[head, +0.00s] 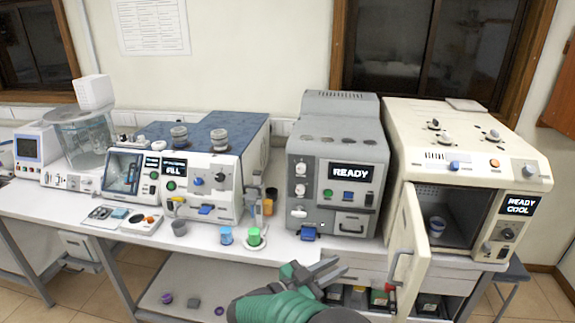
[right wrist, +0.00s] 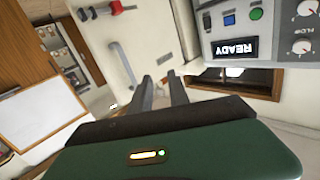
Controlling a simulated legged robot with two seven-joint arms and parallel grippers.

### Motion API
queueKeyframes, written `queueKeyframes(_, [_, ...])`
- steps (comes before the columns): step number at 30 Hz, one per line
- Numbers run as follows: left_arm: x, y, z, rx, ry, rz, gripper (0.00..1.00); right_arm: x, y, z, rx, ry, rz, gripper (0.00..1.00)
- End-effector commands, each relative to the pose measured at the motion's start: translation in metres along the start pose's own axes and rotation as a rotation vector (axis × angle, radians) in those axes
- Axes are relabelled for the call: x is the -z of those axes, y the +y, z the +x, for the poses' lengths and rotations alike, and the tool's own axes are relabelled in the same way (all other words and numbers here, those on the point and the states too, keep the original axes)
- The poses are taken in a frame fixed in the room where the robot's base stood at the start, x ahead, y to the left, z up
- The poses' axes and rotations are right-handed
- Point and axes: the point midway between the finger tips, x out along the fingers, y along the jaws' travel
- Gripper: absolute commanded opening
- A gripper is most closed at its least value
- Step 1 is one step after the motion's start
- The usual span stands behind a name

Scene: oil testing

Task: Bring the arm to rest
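My right gripper (head: 334,268) is in front of the bench in the head view, with its green-sleeved arm coming in from the bottom edge. Its two grey fingers are apart with nothing between them. The right wrist view also shows the two fingers (right wrist: 160,82) spread and empty. The gripper is left of the open door (head: 408,250) of the cream oven (head: 465,130), apart from it as far as I can tell. A small cup (head: 437,227) stands inside the oven. My left gripper is not in view.
A grey machine reading READY (head: 348,172) stands behind my right gripper. A blue cup (head: 226,235) and a green-topped container (head: 254,237) stand near the bench's front edge. A blue-topped white machine (head: 205,186) is further left.

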Motion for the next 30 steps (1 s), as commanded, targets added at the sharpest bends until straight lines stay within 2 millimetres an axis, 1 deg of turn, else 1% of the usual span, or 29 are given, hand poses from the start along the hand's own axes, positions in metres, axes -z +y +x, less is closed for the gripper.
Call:
queueKeyframes(1, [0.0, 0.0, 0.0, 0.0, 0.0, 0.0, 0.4, 0.011, -0.017, 0.018, 0.116, -0.029, 0.036, 0.22])
queueKeyframes(2, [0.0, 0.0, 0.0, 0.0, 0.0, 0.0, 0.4, 0.015, -0.029, 0.027, 0.207, -0.057, 0.052, 0.22])
queueKeyframes(3, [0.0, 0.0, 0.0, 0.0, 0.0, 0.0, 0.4, 0.018, -0.045, 0.034, 0.337, -0.107, 0.062, 0.22])
queueKeyframes(4, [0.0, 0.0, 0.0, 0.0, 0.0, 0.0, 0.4, 0.019, -0.054, 0.037, 0.431, -0.152, 0.059, 0.22])
queueKeyframes(5, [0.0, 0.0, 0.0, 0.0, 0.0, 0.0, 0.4, 0.017, -0.06, 0.036, 0.521, -0.202, 0.045, 0.22])
queueKeyframes(6, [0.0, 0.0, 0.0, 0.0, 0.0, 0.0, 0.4, 0.011, -0.062, 0.032, 0.63, -0.277, 0.013, 0.22])
queueKeyframes(7, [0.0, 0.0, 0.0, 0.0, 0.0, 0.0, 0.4, 0.004, -0.058, 0.026, 0.703, -0.34, -0.02, 0.22])
queueKeyframes(8, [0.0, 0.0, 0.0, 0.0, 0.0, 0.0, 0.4, -0.005, -0.051, 0.019, 0.767, -0.408, -0.062, 0.22])
queueKeyframes(10, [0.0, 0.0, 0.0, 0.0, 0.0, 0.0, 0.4, -0.03, -0.016, -0.002, 0.88, -0.582, -0.188, 0.22])
queueKeyframes(11, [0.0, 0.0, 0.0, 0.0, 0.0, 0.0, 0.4, -0.043, 0.007, -0.011, 0.91, -0.662, -0.253, 0.22])
queueKeyframes(12, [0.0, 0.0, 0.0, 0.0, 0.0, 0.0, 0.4, -0.059, 0.039, -0.023, 0.932, -0.762, -0.336, 0.22])
queueKeyframes(13, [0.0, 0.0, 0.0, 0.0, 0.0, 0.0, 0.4, -0.068, 0.063, -0.031, 0.938, -0.829, -0.395, 0.22])
queueKeyframes(14, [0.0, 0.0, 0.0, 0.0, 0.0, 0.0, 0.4, -0.077, 0.088, -0.038, 0.937, -0.891, -0.452, 0.22])
queueKeyframes(15, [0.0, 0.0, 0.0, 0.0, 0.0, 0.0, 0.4, -0.086, 0.119, -0.046, 0.927, -0.965, -0.521, 0.22])
queueKeyframes(18, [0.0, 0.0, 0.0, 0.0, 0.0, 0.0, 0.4, -0.101, 0.186, -0.06, 0.881, -1.107, -0.661, 0.22])
queueKeyframes(19, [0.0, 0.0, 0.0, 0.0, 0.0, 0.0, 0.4, -0.103, 0.202, -0.062, 0.867, -1.138, -0.693, 0.22])
queueKeyframes(21, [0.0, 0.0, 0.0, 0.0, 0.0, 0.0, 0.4, -0.107, 0.228, -0.068, 0.84, -1.189, -0.749, 0.22])
queueKeyframes(24, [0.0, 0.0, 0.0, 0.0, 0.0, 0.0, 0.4, -0.108, 0.245, -0.07, 0.821, -1.22, -0.783, 0.22])
queueKeyframes(30, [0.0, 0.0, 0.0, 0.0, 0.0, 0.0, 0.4, -0.109, 0.246, -0.07, 0.821, -1.223, -0.787, 0.22])
